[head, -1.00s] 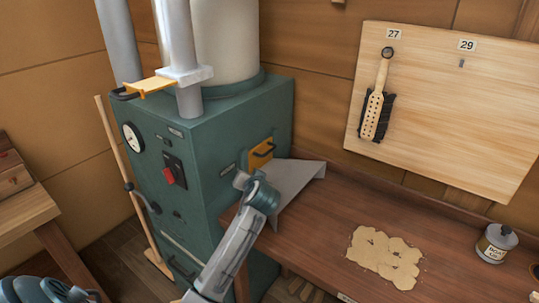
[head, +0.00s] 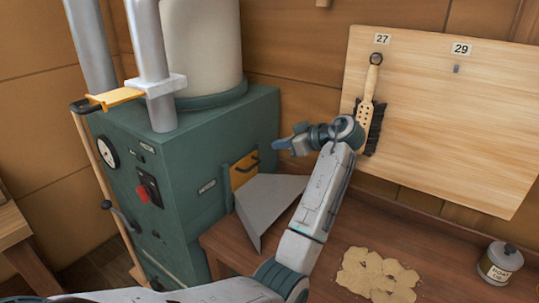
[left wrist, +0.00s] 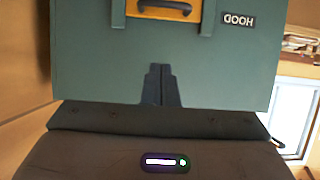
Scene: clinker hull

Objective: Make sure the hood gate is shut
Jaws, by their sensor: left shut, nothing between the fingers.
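The hood gate (head: 243,172) is a yellow plate with a black handle, set between green rails on the right side of the green cabinet (head: 175,205). The grey sloped hood (head: 268,205) stands in front below it. In the left wrist view, the plate (left wrist: 172,12) shows at the top edge, beside an upside-down HOOD label; only part of the plate is in frame. My left gripper (head: 278,145) is shut and empty, to the right of the gate and apart from it. Its fingers (left wrist: 162,85) also show in the wrist view. My right gripper is out of view.
Another yellow gate (head: 112,98) with a black handle sticks out from the pipe above the cabinet. A brush (head: 370,110) hangs on the board at right. The wooden bench (head: 330,235) bears a sawdust patch (head: 375,275) and a can (head: 498,267).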

